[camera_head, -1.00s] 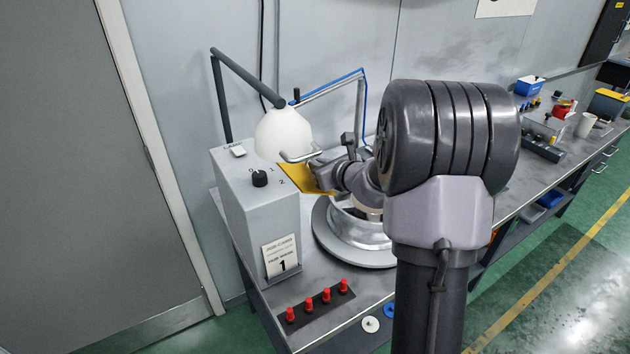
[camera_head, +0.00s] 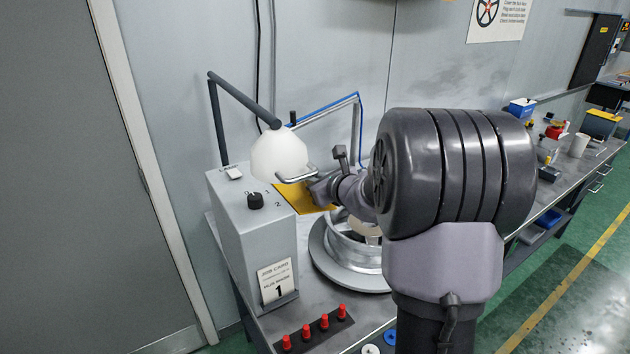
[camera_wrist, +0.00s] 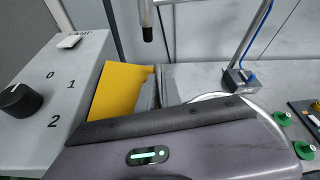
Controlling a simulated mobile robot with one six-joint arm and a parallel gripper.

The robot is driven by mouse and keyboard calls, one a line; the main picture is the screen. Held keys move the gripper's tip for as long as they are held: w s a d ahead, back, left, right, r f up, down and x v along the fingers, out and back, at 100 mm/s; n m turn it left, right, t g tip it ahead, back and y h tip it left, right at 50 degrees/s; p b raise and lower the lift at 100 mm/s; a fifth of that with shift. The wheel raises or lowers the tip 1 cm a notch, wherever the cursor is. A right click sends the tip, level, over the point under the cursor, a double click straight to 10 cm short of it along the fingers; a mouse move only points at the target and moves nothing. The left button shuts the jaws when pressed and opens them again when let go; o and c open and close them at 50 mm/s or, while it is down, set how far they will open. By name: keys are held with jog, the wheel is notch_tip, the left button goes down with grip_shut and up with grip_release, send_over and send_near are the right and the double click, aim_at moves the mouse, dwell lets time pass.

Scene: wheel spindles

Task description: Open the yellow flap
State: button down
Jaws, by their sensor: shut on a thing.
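The yellow flap (camera_head: 297,197) is a flat plate beside the grey control box, under the white lamp, in the head view. Its left part shows, and my gripper and wrist cover its right side. It also shows in the wrist view (camera_wrist: 117,88), tilted, right of the box. My gripper (camera_head: 318,187) is at the flap's right edge. In the wrist view its grey finger (camera_wrist: 148,93) lies against that edge, shut on the flap. The exact contact is partly hidden by my wrist housing.
The grey control box (camera_head: 255,240) with a black knob (camera_head: 255,201) stands close on the left. The white lamp (camera_head: 279,153) hangs just above the flap. A metal wheel (camera_head: 330,262) sits below my arm. Red pegs (camera_head: 323,322) stand in front.

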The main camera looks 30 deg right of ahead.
jog(key=c, duration=1.8)
grip_release()
jog(key=p+v, duration=0.3)
jog(key=v, duration=1.4)
jog(key=shift+s+p, duration=0.2)
jog(key=shift+p, duration=0.1)
